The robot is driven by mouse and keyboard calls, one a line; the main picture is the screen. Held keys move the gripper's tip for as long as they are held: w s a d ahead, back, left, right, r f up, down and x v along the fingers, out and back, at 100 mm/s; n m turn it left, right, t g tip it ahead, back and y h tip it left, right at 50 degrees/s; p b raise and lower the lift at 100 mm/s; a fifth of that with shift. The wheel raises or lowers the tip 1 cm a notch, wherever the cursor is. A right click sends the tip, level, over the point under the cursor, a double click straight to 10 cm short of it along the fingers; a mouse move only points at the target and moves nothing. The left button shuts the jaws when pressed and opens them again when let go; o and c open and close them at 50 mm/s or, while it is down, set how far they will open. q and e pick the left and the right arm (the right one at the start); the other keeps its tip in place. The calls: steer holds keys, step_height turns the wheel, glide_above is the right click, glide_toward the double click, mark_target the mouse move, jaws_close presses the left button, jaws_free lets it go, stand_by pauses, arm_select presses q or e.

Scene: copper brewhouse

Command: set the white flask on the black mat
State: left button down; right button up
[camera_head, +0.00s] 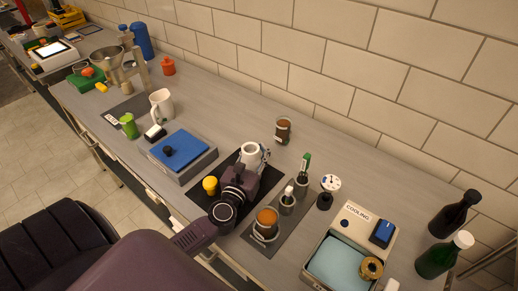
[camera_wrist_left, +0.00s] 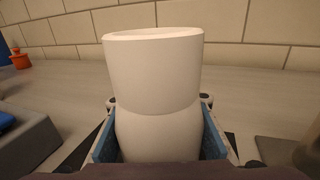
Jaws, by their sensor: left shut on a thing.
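The white flask (camera_head: 250,152) is upright in my left gripper (camera_head: 252,160). The wrist view shows the flask (camera_wrist_left: 153,80) large, with a blue-lined finger on each side of its lower body. The black mat (camera_head: 273,178) lies beneath and around the gripper in the head view. The flask is over the mat's far part; its base is hidden by the gripper, so I cannot tell whether it touches the mat. My right gripper is not in view.
A yellow-capped item (camera_head: 210,185) stands at the mat's left side. A blue-topped box (camera_head: 183,149) lies further left. To the right, a grey mat (camera_head: 287,238) holds small bottles and an orange-topped jar (camera_head: 266,223). A brown jar (camera_head: 283,130) stands behind.

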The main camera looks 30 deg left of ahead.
mark_target(251, 163)
arm_select(q)
steer(key=shift+f, duration=0.2)
steer(key=c, duration=1.4)
jaws_free()
steer(key=shift+c, duration=0.2)
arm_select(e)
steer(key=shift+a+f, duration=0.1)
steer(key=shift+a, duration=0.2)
arm_select(q)
steer(key=shift+r, duration=0.1)
steer(key=shift+r, duration=0.15)
steer(key=shift+s+d, duration=0.1)
steer(key=shift+s, duration=0.2)
steer(key=b+v, duration=0.2)
steer(key=v, duration=0.8)
steer(key=shift+s+b, duration=0.15)
steer(key=shift+b, duration=0.2)
steer(key=shift+s+d, duration=0.1)
steer(key=shift+s, duration=0.45)
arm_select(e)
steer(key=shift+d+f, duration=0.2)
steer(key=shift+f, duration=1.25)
